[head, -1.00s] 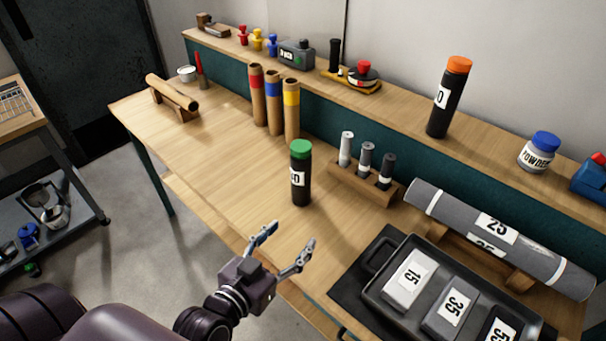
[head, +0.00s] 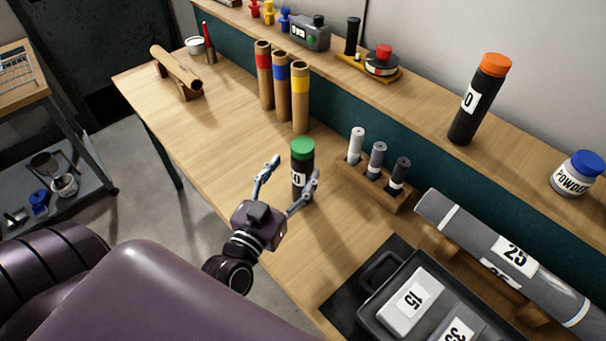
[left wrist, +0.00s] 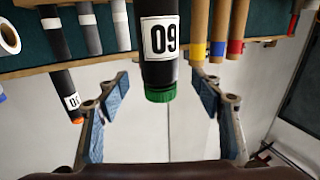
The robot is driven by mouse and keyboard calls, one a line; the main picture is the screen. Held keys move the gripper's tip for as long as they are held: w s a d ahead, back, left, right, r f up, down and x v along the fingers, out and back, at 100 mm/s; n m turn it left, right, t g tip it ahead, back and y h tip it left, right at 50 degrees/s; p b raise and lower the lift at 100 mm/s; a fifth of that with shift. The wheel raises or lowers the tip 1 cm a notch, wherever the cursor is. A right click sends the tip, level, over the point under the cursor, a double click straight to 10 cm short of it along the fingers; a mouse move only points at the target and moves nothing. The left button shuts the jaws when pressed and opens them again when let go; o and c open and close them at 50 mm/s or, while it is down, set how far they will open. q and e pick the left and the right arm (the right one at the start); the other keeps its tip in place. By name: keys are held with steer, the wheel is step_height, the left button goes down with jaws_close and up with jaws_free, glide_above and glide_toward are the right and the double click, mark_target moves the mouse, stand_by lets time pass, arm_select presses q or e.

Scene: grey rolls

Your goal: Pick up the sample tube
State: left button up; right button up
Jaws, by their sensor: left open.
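A dark tube with a green cap (head: 302,150) and a white number label stands upright on the wooden bench. In the left wrist view this tube (left wrist: 158,70) appears upside down, centred between the finger pads, with its label reading 60. My left gripper (head: 294,170) is open in front of the tube, fingers pointing towards it. One finger hides part of the tube's lower right side. I cannot tell whether the fingertips reach past its sides. A taller dark tube with an orange cap (head: 478,103) stands on the back shelf. My right gripper is not in view.
Three cardboard tubes with red, blue and yellow bands (head: 281,85) stand behind. A wooden rack with three small vials (head: 376,161) is close on the right. A grey roll (head: 470,230) and black tray (head: 376,297) lie nearer right.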

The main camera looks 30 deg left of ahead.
arm_select(q)
steer(key=w, duration=0.2)
steer(key=shift+w+f+p, duration=0.2)
steer(key=shift+w+p, duration=0.1)
steer(key=shift+p, duration=0.1)
steer(key=shift+w+a+f, duration=0.1)
steer(key=shift+w+f, duration=0.05)
steer(key=shift+w, duration=0.5)
steer(key=shift+w+a+f, duration=0.1)
steer(key=shift+w, duration=0.5)
steer(key=c, duration=1.5)
jaws_close()
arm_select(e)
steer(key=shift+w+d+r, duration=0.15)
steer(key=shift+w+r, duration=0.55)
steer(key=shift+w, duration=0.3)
arm_select(q)
steer(key=shift+r+p, duration=0.15)
steer(key=shift+p, duration=0.15)
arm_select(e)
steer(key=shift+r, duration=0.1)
